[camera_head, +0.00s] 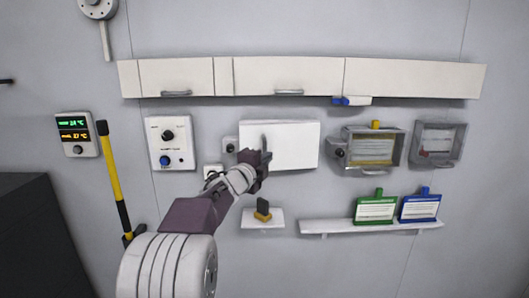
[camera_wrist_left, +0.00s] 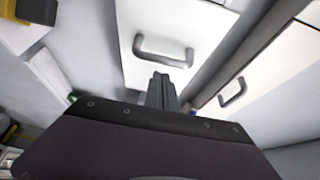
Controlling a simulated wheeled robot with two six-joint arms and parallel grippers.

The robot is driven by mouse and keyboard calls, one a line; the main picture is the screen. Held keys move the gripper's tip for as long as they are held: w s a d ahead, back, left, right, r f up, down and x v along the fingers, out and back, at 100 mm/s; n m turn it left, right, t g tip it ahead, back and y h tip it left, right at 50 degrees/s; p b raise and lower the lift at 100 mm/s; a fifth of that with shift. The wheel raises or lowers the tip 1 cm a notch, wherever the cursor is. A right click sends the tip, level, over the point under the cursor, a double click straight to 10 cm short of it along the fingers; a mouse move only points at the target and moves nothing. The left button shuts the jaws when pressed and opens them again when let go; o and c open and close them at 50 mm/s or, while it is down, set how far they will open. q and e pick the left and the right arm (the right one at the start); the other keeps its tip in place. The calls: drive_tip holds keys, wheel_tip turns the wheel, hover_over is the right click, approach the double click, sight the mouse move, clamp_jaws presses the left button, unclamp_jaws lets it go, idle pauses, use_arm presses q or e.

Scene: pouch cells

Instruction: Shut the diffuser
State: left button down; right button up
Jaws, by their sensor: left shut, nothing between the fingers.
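A white rectangular panel (camera_head: 296,146), which I take to be the diffuser, is on the wall below the long cabinet row. A grey bar handle is near its left side. In the left wrist view a white panel (camera_wrist_left: 135,70) with a dark grey handle (camera_wrist_left: 163,52) is just beyond the fingers. My left gripper (camera_head: 266,157) is in front of the panel's lower left part and covers some of it. Its fingers (camera_wrist_left: 162,84) are shut and empty, close to the handle; I cannot tell whether they touch. How far the panel stands open is unclear. My right gripper is not in view.
Cabinets (camera_head: 400,78) run above the panel. A small shelf (camera_head: 262,224) with a yellow and black object is below it. Clear-fronted boxes (camera_head: 440,145) are at the right, above a ledge (camera_head: 340,229) with green and blue cards. A knob panel (camera_head: 158,133) is at the left.

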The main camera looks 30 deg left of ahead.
use_arm(q)
drive_tip(key=shift+w+a, duration=0.2)
drive_tip(key=shift+a, duration=0.45)
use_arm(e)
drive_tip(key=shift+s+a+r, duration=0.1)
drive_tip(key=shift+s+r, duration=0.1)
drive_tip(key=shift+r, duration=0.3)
use_arm(q)
drive_tip(key=shift+w, duration=0.1)
